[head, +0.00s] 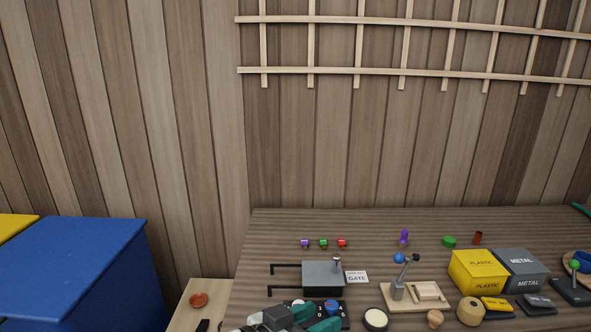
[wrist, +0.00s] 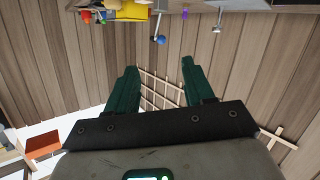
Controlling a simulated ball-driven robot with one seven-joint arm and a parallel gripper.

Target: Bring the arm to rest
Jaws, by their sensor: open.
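My gripper (wrist: 159,66) is open in the wrist view. Its two dark green fingers stand apart with nothing between them, and the wall with its lattice shows behind the gap. In the head view my gripper (head: 322,314) shows at the bottom edge, low in front of the workbench (head: 390,225). Its green fingers overlap a dark panel (head: 343,309) with coloured knobs in that picture; I cannot tell how far apart they are. Most of my arm is out of view.
A grey box (head: 323,277) with a gate label stands behind my gripper. Right of it are a lever stand (head: 399,292), a yellow plastic bin (head: 474,274) and a grey metal bin (head: 520,268). A large blue box (head: 75,265) is at left. The bench's back left is mostly clear.

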